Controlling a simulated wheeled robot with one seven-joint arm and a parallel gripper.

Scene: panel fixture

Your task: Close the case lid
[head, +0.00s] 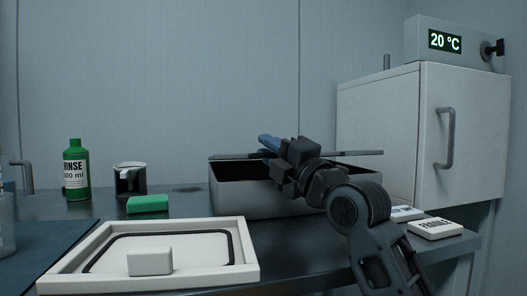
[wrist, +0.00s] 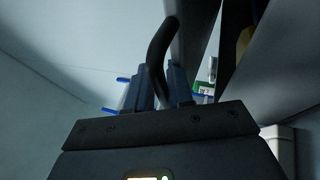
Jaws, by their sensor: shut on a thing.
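The case (head: 265,198) is a grey open-topped box in the middle of the bench, its inside dark. Its lid (head: 350,154) shows nearly edge-on as a thin dark strip above the box, with a dark gap under it, so it is not flat on the rim. My gripper (head: 268,146) is over the case at the lid, its blue fingers pointing left. In the wrist view, a dark curved handle (wrist: 158,45) stands between the blue fingers (wrist: 160,85), which are shut on it. My gripper and arm hide part of the lid and the box front.
A white framed tray (head: 245,262) with a pale block (head: 150,261) is at the front left. A green bottle (head: 76,170), a dark cup (head: 130,178) and a green block (head: 148,204) stand behind it. A white cabinet (head: 385,130) and labelled boxes (head: 435,229) are right.

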